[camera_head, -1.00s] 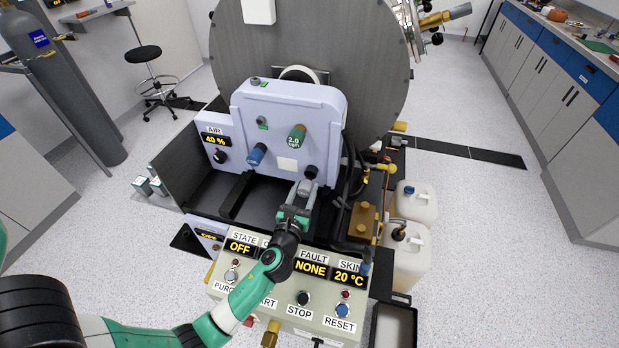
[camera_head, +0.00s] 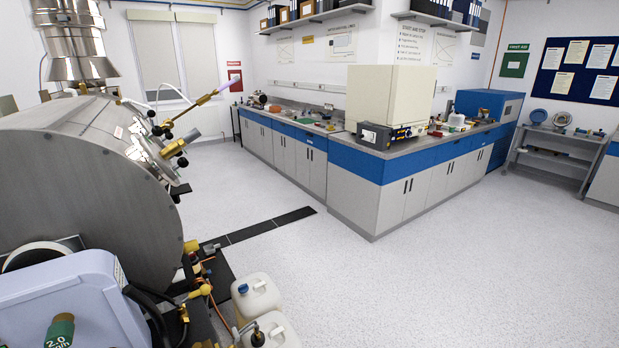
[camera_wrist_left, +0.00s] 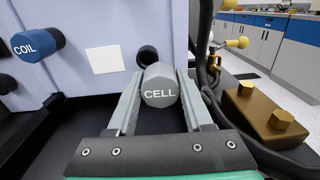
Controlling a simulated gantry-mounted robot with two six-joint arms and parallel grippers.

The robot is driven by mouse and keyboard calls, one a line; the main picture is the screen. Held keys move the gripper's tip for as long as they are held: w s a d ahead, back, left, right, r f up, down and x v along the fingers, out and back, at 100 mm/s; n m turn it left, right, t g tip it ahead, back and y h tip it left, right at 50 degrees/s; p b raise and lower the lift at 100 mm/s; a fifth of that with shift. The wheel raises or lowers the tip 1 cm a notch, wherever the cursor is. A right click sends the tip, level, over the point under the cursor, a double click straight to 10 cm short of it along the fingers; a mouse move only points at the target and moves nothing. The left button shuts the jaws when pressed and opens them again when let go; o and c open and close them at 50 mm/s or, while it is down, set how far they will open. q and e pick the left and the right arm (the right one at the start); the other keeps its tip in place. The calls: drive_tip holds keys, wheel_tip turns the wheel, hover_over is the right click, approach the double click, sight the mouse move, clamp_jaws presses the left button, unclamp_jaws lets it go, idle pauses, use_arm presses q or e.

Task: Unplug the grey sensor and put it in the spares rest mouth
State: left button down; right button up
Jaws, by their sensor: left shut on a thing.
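In the left wrist view, the grey sensor (camera_wrist_left: 160,88), a faceted cap marked CELL, sits between the two fingers of my left gripper (camera_wrist_left: 160,95), which is shut on it. A dark round fitting (camera_wrist_left: 147,56) on the pale panel (camera_wrist_left: 120,20) shows just behind and above the sensor. The sensor's far end is hidden, so I cannot tell whether it still touches a socket. The left gripper is outside the head view. I cannot identify the spares rest mouth in either current view. My right gripper is not in view.
A blue COIL knob (camera_wrist_left: 38,44) sits left of the sensor. A brass block (camera_wrist_left: 262,115) and dark hoses (camera_wrist_left: 205,60) lie to the right.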

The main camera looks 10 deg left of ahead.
use_arm(q)
drive_tip(key=w+d+m+t+h, duration=0.1)
drive_tip(key=d, duration=0.3)
drive_tip(key=d+f+m+t+h, duration=0.1)
drive_tip(key=d+h, duration=0.1)
drive_tip(key=d, duration=0.3)
drive_tip(key=w+d+m+h, duration=0.1)
drive_tip(key=d, duration=0.3)
drive_tip(key=shift+w+d+f+m+t, duration=0.25)
drive_tip(key=shift+w+d+m+t, duration=0.05)
drive_tip(key=shift+w+m+t, duration=0.1)
drive_tip(key=d+h, duration=0.1)
drive_tip(key=d, duration=0.1)
drive_tip(key=d+m+h, duration=0.1)
drive_tip(key=d, duration=0.1)
drive_tip(key=d+t+h, duration=0.1)
drive_tip(key=d, duration=0.1)
drive_tip(key=shift+s+d+r+m, duration=0.1)
drive_tip(key=shift+s+d+m, duration=0.2)
drive_tip(key=shift+s+d, duration=0.1)
drive_tip(key=s+d+r+m+h, duration=0.1)
drive_tip(key=s+d, duration=0.1)
drive_tip(key=d, duration=0.2)
drive_tip(key=s+r+p, duration=0.1)
drive_tip(key=r+p, duration=1.6)
drive_tip(key=r, duration=0.1)
drive_tip(key=s+r+p, duration=0.2)
drive_tip(key=r+p, duration=1.6)
drive_tip(key=shift+s+a+n+t, duration=0.3)
drive_tip(key=shift+a+t, duration=0.1)
